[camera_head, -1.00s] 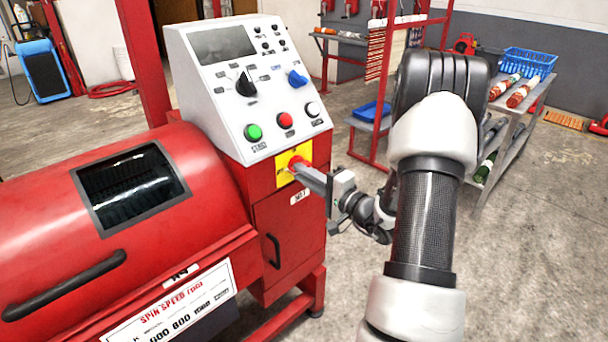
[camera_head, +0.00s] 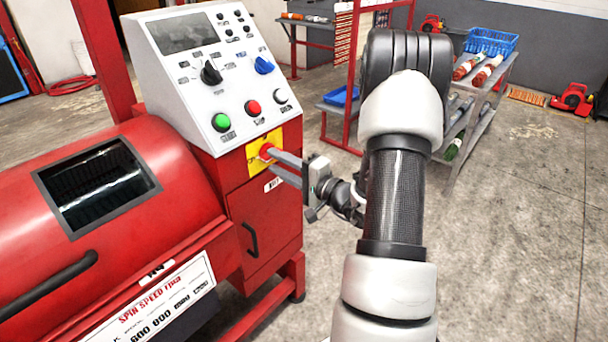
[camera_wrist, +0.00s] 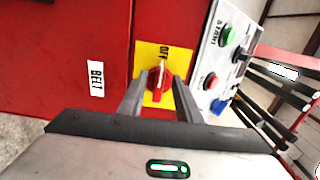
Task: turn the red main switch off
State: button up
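The red main switch (camera_head: 265,152) is a red knob on a yellow plate (camera_head: 254,165) below the sloped control panel of the red machine. In the wrist view the red switch (camera_wrist: 158,82) shows its raised grip lying between my fingers, with an "OFF" label above it on the yellow plate (camera_wrist: 147,55). My gripper (camera_head: 277,158) reaches the switch from the right in the head view. In the wrist view my gripper (camera_wrist: 159,86) is open, one finger on each side of the grip, with yellow showing in the gaps. Contact with the knob cannot be made out.
The control panel (camera_head: 185,90) with green, red and white buttons and black and blue knobs sits just above. A cabinet door (camera_head: 262,225) with a black handle is below. A shelf cart (camera_head: 490,90) with a blue basket (camera_head: 491,41) stands behind my arm.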

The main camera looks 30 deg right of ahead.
jog(key=p+v, duration=0.1)
jog(key=v, duration=1.5)
jog(key=shift+s, duration=0.2)
jog(key=shift+r, duration=0.1)
